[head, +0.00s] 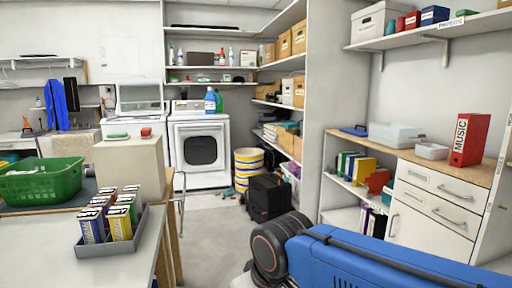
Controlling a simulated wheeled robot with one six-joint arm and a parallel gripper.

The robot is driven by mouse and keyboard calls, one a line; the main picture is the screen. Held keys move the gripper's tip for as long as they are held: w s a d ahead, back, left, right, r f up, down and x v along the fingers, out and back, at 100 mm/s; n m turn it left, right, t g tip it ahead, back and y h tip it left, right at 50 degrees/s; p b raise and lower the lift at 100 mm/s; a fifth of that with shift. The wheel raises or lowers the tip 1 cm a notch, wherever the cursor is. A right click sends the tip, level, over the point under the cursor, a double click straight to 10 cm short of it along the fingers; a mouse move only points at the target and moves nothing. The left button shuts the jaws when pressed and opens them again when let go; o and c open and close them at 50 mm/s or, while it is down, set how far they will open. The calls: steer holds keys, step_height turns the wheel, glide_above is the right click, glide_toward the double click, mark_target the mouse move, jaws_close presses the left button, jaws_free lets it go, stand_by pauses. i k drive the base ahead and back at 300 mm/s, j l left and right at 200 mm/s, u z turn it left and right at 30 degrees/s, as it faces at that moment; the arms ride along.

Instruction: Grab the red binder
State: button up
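The red binder (470,140) stands upright on the wooden top of the white cabinet at the right. Its spine has a white label reading "MUSIC". It stands apart from my arm, whose blue link shows at the lower right. My gripper is not in view, so I cannot see whether it is open or shut.
The white cabinet (435,205) has drawers with metal handles. A small white bin (432,151) sits left of the binder, with a pale box (395,136) further left. A shelf (440,30) with boxes hangs above. A table with a grey tray (105,243) is at the left.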

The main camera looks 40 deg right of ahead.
mark_target(471, 130)
steer(key=k+z, duration=0.1)
steer(key=k, duration=0.55)
steer(key=z, duration=1.65)
steer(key=j+z, duration=0.1)
steer(key=z, duration=0.15)
steer(key=k+j+z, duration=0.1)
steer(key=z, duration=0.15)
steer(key=i+j+z, duration=0.2)
steer(key=i, duration=0.25)
steer(key=i+j+z, duration=0.5)
steer(key=j, duration=0.2)
steer(key=i+j+z, duration=0.25)
steer(key=j, duration=0.25)
steer(key=j+z, duration=0.2)
steer(key=j, duration=0.3)
steer(key=i+j+z, duration=0.25)
steer(key=j, duration=0.3)
steer(key=j+z, duration=0.25)
steer(key=j, duration=0.3)
steer(key=k+l, duration=0.05)
